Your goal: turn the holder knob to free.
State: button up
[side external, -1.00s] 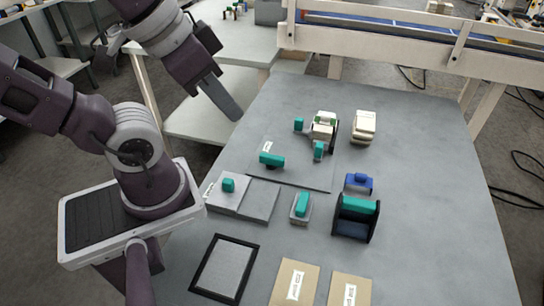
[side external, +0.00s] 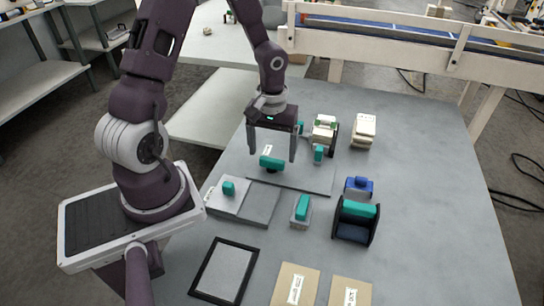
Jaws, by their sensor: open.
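A teal bar-shaped knob (side external: 271,163) stands on a dark grey plate (side external: 312,180) with a small white label, whose text is too small to read. Other teal handles show on the cream device (side external: 325,131) behind it; I cannot tell from the labels which one is the holder knob. My gripper (side external: 272,156) points down with its fingers apart, one to each side of the bar-shaped knob in this view. It looks empty. Whether the fingertips are level with the knob or above it is unclear.
Near the plate are a light grey block with a teal knob (side external: 228,187), a small teal-topped block (side external: 301,210), a black holder with a teal top (side external: 356,219) and a blue piece (side external: 359,186). A black frame (side external: 225,270) and brown cards (side external: 295,287) lie in front. The table's right side is clear.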

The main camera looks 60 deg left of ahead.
aim_at(272, 159)
jog(key=shift+f, duration=1.5)
jog(key=c, duration=1.4)
jog(key=shift+m, duration=0.3)
jog(key=m, duration=0.3)
jog(key=shift+m, duration=0.4)
jog(key=m, duration=0.9)
jog(key=shift+r, duration=0.1)
jog(key=shift+m, duration=1.8)
